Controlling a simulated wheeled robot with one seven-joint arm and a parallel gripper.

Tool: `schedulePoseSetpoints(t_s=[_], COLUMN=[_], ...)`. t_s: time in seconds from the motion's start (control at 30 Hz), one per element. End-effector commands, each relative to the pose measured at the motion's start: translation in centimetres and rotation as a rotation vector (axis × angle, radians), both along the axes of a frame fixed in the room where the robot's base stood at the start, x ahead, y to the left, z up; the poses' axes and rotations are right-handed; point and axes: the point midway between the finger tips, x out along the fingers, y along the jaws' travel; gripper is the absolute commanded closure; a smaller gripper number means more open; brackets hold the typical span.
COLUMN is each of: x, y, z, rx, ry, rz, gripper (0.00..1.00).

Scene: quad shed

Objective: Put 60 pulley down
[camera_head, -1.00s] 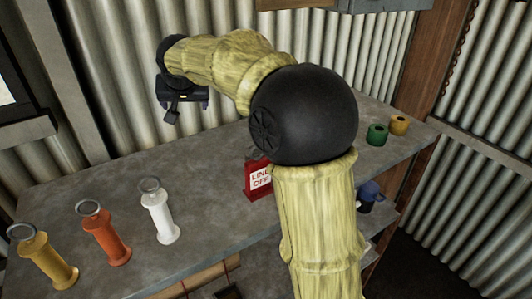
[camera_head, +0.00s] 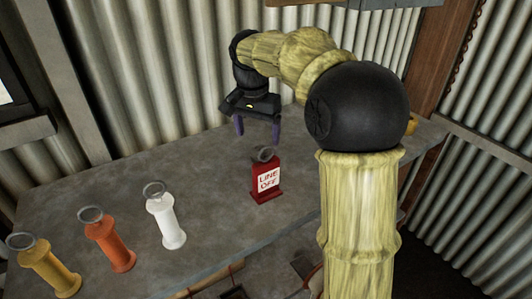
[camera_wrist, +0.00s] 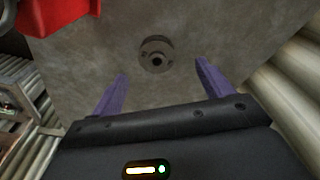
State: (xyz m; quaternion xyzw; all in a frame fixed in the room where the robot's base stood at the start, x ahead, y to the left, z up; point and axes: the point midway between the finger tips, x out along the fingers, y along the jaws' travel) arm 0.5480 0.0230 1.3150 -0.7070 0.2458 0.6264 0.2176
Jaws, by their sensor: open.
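My gripper (camera_head: 257,136) is open and empty above the worktop (camera_head: 210,215), just behind and left of the red LINE OFF sign block in the head view. Its two purple fingers point down and stand apart. In the wrist view, a small grey round piece with a dark centre hole (camera_wrist: 157,54) lies on the grey surface, beyond the open fingertips (camera_wrist: 162,70) and apart from them. It looks like a pulley, but I read no number on it. I cannot make it out in the head view.
The red LINE OFF block (camera_head: 267,180) stands close to my gripper, with a ring on top. White (camera_head: 166,222), orange (camera_head: 110,246) and yellow (camera_head: 50,272) ring-topped posts stand along the left. A corrugated wall is behind. The middle of the worktop is clear.

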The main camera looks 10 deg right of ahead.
Motion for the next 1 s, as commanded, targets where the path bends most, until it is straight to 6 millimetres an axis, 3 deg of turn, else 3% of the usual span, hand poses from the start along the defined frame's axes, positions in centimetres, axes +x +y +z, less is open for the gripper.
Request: schedulePoseSetpoints(t_s=[0.1, 0.47, 0.8, 1.0], x=[0.1, 0.1, 0.7, 0.7], y=[-0.2, 0.4, -0.8, -1.3], z=[-1.0, -1.4, -5.7, -6.1], rx=[0.000, 0.000, 0.000, 0.000], ry=[0.001, 0.002, 0.002, -0.002], rz=[0.000, 0.012, 0.004, -0.004], gripper=[0.21, 0.21, 0.21, 0.21])
